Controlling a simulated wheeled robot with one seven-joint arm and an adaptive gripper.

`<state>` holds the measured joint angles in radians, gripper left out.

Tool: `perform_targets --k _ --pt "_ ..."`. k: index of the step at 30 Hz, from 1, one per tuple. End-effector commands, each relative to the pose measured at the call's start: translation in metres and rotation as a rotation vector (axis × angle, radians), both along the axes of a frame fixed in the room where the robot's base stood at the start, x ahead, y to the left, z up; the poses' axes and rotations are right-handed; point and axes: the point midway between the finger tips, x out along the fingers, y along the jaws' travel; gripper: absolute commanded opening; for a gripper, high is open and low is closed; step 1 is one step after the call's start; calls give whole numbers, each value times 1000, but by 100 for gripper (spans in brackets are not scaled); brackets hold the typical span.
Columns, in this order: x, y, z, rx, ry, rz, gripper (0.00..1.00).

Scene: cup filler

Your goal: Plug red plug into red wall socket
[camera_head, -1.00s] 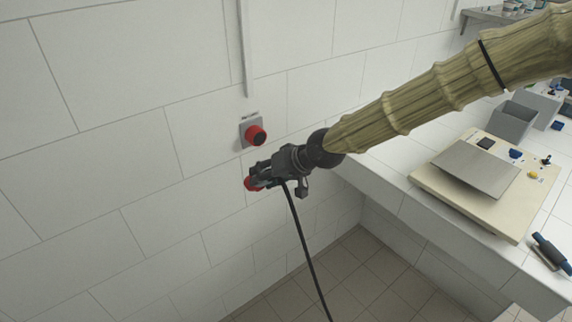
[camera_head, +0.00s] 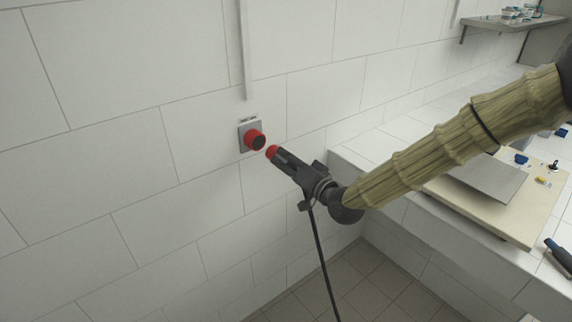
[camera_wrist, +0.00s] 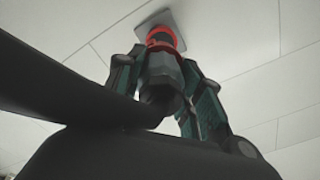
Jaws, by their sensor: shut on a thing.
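The red wall socket (camera_head: 255,139) is a red ring with a dark face on a grey plate, fixed to the white tiled wall left of centre in the head view. My gripper (camera_head: 281,160) is shut on the red plug (camera_head: 271,152), whose red tip points up and left at the socket. A small gap seems to show between plug and socket in the head view. In the wrist view the plug's grey body (camera_wrist: 164,75) sits between the two fingers, and the socket's plate (camera_wrist: 166,20) shows just beyond the red; whether they touch there is hidden.
A black cable (camera_head: 318,250) hangs from the plug toward the floor. A white tiled counter (camera_head: 385,150) at the right carries a beige board (camera_head: 500,215) with small parts. A vertical grey conduit (camera_head: 245,50) runs above the socket. The wall left of the socket is clear.

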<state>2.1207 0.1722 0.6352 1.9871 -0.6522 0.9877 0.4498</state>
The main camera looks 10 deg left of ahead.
Motion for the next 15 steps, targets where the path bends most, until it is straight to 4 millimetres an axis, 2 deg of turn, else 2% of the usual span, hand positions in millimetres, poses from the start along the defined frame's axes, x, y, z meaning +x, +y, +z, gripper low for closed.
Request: perform_targets --k 15 --pt "5 6 0 -1 0 1 8"
